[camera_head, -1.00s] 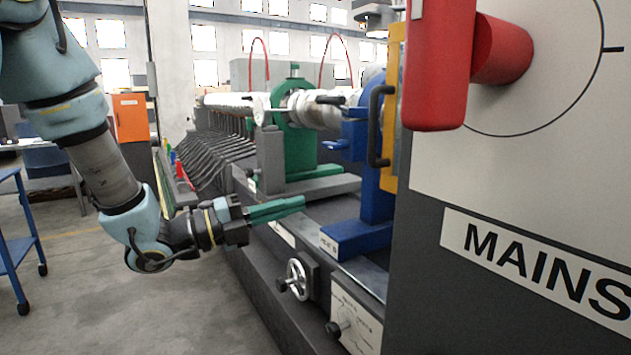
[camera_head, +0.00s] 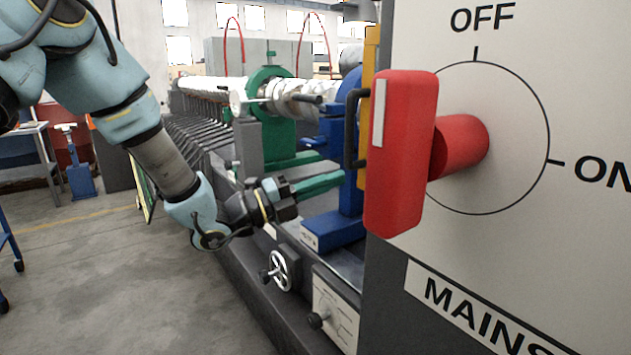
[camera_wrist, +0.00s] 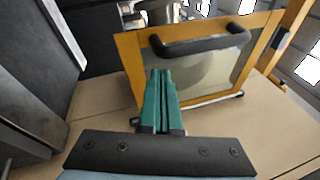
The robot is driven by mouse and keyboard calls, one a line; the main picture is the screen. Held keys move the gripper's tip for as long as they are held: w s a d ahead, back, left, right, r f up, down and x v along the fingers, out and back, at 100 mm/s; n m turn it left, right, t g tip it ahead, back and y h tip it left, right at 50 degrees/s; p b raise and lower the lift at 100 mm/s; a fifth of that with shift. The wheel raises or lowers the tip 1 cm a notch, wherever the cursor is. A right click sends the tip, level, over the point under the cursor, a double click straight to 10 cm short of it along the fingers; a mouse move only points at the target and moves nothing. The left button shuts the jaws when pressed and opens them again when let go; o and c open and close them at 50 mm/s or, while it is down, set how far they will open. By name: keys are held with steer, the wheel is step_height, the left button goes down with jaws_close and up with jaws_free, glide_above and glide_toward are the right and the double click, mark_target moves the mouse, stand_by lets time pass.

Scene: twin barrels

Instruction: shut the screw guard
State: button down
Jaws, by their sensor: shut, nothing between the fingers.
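The screw guard is a yellow-framed panel with a clear window; in the head view I see its narrow yellow edge (camera_head: 370,95) beside the mains cabinet. Its black bar handle (camera_head: 352,135) stands on the near side. In the wrist view the guard's frame (camera_wrist: 128,62) and window fill the upper middle, with the handle (camera_wrist: 205,42) across the top. My gripper (camera_head: 340,179) has green fingers, shut and empty. In the head view its tips appear below the handle. In the wrist view the fingertips (camera_wrist: 161,74) overlap the guard's window; I cannot tell whether they touch it.
The grey mains cabinet (camera_head: 590,265) with a large red switch handle (camera_head: 402,150) stands at the right. A blue stand (camera_head: 335,228) and a green stand (camera_head: 268,140) carry the barrel. A handwheel (camera_head: 281,270) sits below my gripper.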

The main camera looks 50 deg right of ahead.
steer(key=shift+w+d+r, duration=0.1)
steer(key=shift+d+r, duration=0.05)
steer(key=shift+d, duration=0.3)
steer(key=shift+d, duration=0.1)
